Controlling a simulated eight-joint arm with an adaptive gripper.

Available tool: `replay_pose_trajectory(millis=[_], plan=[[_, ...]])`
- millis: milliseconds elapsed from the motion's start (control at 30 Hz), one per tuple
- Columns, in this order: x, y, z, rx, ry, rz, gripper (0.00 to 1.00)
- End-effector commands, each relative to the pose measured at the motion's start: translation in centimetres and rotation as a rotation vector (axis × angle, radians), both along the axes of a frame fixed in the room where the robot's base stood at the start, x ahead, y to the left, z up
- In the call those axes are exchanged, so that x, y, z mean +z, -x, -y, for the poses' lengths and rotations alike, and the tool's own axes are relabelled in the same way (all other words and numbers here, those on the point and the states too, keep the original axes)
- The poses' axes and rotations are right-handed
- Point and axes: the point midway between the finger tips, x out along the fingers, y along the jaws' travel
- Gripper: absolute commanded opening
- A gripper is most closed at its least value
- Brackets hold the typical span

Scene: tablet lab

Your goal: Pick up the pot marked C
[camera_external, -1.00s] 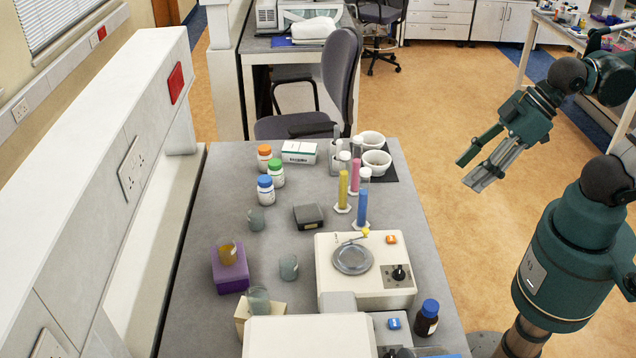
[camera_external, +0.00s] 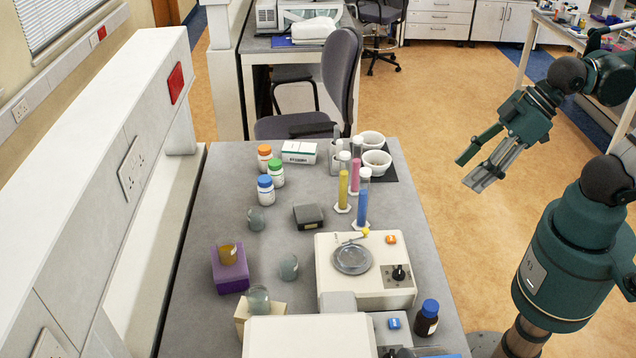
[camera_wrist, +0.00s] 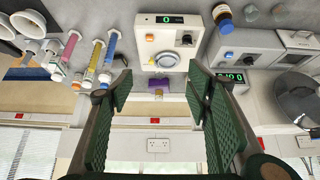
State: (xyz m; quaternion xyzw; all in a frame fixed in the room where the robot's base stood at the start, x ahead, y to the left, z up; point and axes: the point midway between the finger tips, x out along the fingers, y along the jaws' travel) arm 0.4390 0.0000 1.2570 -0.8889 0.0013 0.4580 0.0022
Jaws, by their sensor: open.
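Three white pots with coloured lids stand upright at the back left of the grey bench in the external view: one with an orange lid (camera_external: 265,160), one with a green lid (camera_external: 276,176) and one with a blue lid (camera_external: 266,193). Their labels are too small to read, so I cannot tell which is marked C. My gripper (camera_external: 474,174) is open and empty, off the right side of the bench and well apart from the pots. In the wrist view its two fingers (camera_wrist: 160,84) stand wide apart with nothing between them.
Tall cylinders with yellow (camera_external: 343,190), pink (camera_external: 355,174) and blue (camera_external: 362,207) contents stand between my gripper and the pots. White bowls (camera_external: 377,163), a white box (camera_external: 299,151), a dark block (camera_external: 308,216) and a balance (camera_external: 335,292) share the bench. A wall (camera_external: 95,190) runs along its left.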

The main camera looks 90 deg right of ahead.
Motion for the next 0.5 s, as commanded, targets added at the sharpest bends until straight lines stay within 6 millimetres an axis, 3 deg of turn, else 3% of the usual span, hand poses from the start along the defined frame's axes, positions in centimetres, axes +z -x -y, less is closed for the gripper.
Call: replay_pose_trajectory(millis=[267,500], plan=[[1.0,-1.8,0.3,-0.052,-0.031,-0.020,0.49],[2.4,-5.0,0.9,-0.146,-0.085,-0.055,0.49]])
